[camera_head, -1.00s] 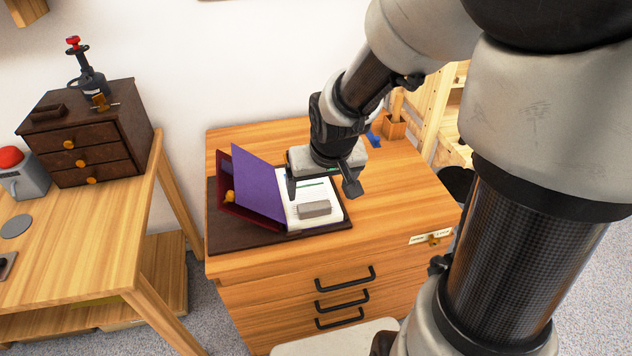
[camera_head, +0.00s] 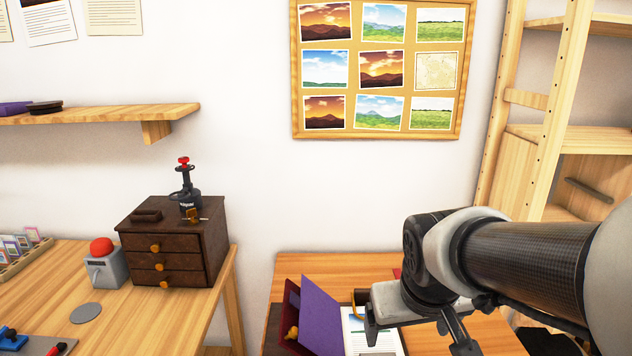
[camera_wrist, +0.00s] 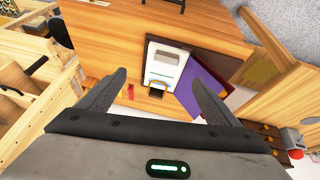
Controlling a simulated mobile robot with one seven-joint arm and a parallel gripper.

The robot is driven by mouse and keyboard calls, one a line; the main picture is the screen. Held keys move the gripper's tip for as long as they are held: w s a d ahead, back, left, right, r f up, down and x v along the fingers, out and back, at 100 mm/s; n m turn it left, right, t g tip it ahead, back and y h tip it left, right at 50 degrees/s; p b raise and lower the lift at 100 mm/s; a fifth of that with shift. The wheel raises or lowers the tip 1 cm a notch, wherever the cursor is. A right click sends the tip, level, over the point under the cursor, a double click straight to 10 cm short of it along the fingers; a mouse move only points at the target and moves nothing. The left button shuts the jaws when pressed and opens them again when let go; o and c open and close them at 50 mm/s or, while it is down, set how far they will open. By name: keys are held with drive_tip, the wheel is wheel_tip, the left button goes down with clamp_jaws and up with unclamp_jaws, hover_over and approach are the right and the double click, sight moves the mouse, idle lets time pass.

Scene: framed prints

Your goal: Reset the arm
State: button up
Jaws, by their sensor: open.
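My gripper (camera_head: 420,335) is in the lower right of the head view, above the right desk (camera_head: 335,267). It is open, with its two fingers spread and nothing between them. In the wrist view my gripper (camera_wrist: 160,100) shows both dark fingers apart, with the desk top (camera_wrist: 215,22) beyond them. An open purple and dark red folder (camera_head: 318,318) stands on the desk, left of my gripper. Its white pages (camera_head: 357,338) are partly hidden by my gripper. My arm reaches in from the right edge of the head view.
A dark drawer box (camera_head: 172,245) with a black device (camera_head: 186,190) stands on the left table. A corkboard (camera_head: 298,70) of landscape prints hangs on the wall. A wooden shelf unit (camera_head: 545,95) stands at right. A wall shelf (camera_head: 150,114) is at left.

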drive_tip(key=s+r+t+y, duration=0.1)
drive_tip(key=s+r, duration=0.4)
drive_tip(key=s, duration=0.4)
wheel_tip(320, 180, up, 19)
drive_tip(key=p, duration=1.8)
drive_tip(key=shift+a+f+m, duration=0.2)
drive_tip(key=shift+a+m, duration=0.05)
drive_tip(key=shift+m, duration=0.15)
